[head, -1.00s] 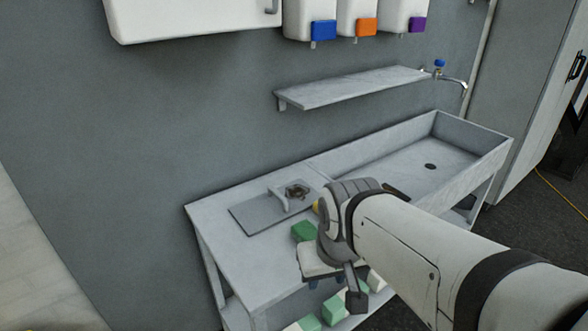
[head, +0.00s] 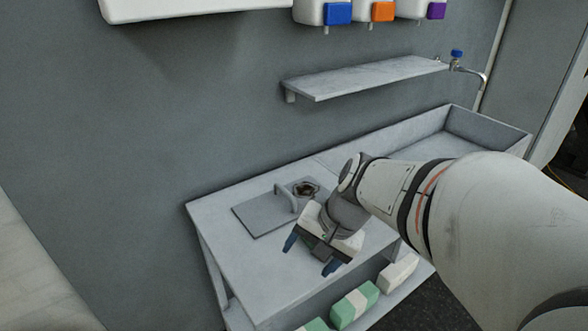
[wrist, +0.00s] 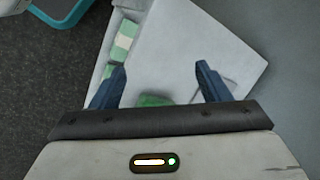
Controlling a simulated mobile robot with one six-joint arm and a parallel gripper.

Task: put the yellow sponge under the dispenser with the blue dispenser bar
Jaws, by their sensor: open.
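The blue dispenser bar (head: 339,13) is on the leftmost white dispenser (head: 308,12) on the wall, cut by the top edge. I cannot make out the yellow sponge in any current view; my arm hides part of the counter. My gripper (head: 311,255) is open above the front of the counter, blue fingers pointing down. In the wrist view, my gripper (wrist: 162,72) has its fingers spread, and a green block (wrist: 155,100) shows between them on the counter, partly hidden by the gripper body.
A wall shelf (head: 370,80) is below the dispensers, with a tap (head: 470,68) at its right. Green-and-white blocks (head: 354,303) lie on the lower shelf. Orange and purple bars are alongside.

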